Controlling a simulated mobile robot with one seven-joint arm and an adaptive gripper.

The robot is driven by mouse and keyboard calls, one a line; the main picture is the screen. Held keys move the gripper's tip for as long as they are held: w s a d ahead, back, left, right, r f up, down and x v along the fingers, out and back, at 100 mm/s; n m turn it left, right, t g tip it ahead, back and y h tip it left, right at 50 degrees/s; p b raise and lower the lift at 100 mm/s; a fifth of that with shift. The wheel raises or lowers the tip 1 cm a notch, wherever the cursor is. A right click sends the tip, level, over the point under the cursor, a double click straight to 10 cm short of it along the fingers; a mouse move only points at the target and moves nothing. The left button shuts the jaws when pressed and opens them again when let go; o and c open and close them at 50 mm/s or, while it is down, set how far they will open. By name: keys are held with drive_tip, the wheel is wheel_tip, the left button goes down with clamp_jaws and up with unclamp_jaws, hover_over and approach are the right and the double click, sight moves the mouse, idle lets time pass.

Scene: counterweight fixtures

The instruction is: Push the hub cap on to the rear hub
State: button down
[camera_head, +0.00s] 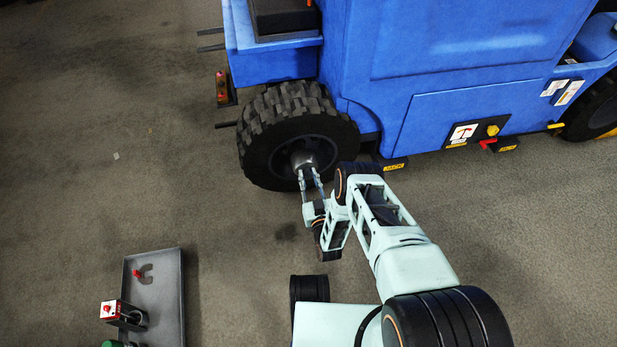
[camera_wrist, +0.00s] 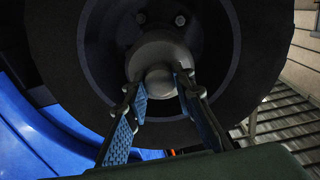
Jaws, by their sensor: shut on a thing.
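The rear wheel (camera_head: 258,140) of the blue vehicle has a dark rim with a grey rear hub (camera_head: 299,152) at its middle; the hub also shows in the wrist view (camera_wrist: 152,50). My gripper (camera_head: 310,174) is in front of this hub. In the wrist view my gripper (camera_wrist: 162,88) has its two blue-padded fingers shut on the grey, round hub cap (camera_wrist: 160,80), one finger on each side. The cap is in line with the hub and right up against it in the picture. I cannot tell whether it is fully seated.
The blue vehicle (camera_head: 400,70) stands just beyond and right of the wheel. A grey tray (camera_head: 168,300) lies on the floor at lower left, with a red-and-white block (camera_head: 113,311) and a small red shackle-like piece (camera_head: 138,273). The floor between tray and wheel is clear.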

sight(306, 167)
drive_tip(key=shift+x, duration=1.95)
drive_tip(key=shift+w, duration=0.25)
drive_tip(key=shift+x, duration=1.1)
drive_tip(key=c, duration=1.6)
unclamp_jaws()
drive_tip(key=shift+s, duration=0.1)
